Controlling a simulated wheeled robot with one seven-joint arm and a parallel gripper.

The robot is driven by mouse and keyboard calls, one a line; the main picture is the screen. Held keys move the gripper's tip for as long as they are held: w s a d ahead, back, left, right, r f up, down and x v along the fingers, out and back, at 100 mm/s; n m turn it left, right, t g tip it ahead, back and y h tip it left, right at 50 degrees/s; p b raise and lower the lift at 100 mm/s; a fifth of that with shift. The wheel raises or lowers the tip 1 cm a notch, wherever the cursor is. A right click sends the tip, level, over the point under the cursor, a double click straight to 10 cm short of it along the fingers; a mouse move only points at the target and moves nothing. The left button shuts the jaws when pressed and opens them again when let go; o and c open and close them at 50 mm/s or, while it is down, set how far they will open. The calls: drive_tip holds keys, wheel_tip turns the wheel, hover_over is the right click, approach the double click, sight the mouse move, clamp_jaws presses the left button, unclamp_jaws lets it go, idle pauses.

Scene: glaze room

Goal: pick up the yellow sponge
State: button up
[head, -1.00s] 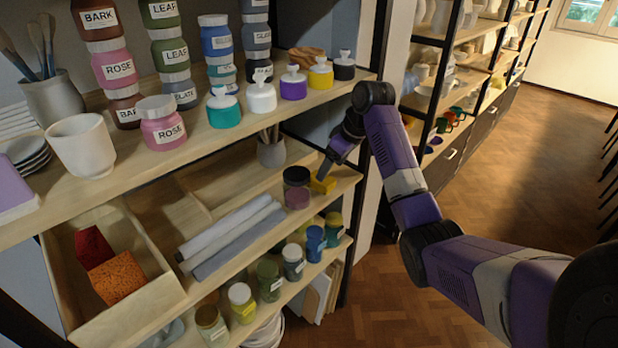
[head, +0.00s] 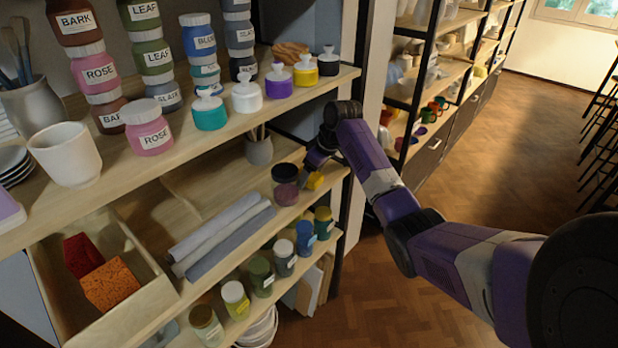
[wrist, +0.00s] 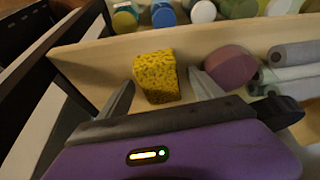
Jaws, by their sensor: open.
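The yellow sponge (wrist: 156,78) lies on the middle shelf near its front edge, seen in the wrist view just beyond my fingertips. In the head view only a small part of the sponge (head: 314,181) shows, beside a dark-lidded jar. My gripper (wrist: 157,90) is open, with one finger on each side of the sponge's near part in the wrist view. I cannot tell whether either finger touches it. In the head view my gripper (head: 308,168) reaches in at the right end of the shelf, and its fingers are partly hidden.
The jar (head: 286,184) stands close to the sponge; its mauve body (wrist: 229,66) is right of my fingers in the wrist view. Grey rolls (head: 222,235) lie farther left. A wooden bin (head: 150,300) holds red and orange blocks. The upper shelf (head: 228,122) is above my gripper.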

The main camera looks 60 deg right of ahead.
sight(313, 175)
drive_tip(key=shift+c, duration=0.2)
drive_tip(key=c, duration=1.4)
drive_tip(key=shift+o, duration=0.2)
drive_tip(key=shift+r, duration=0.1)
drive_tip(key=shift+r+b, duration=0.3)
drive_tip(key=shift+r, duration=0.5)
drive_tip(key=shift+v, duration=0.9)
drive_tip(key=s+a+b, duration=0.1)
drive_tip(key=s+a, duration=0.1)
drive_tip(key=s, duration=1.5)
drive_tip(key=shift+a, duration=0.15)
drive_tip(key=shift+s, duration=0.1)
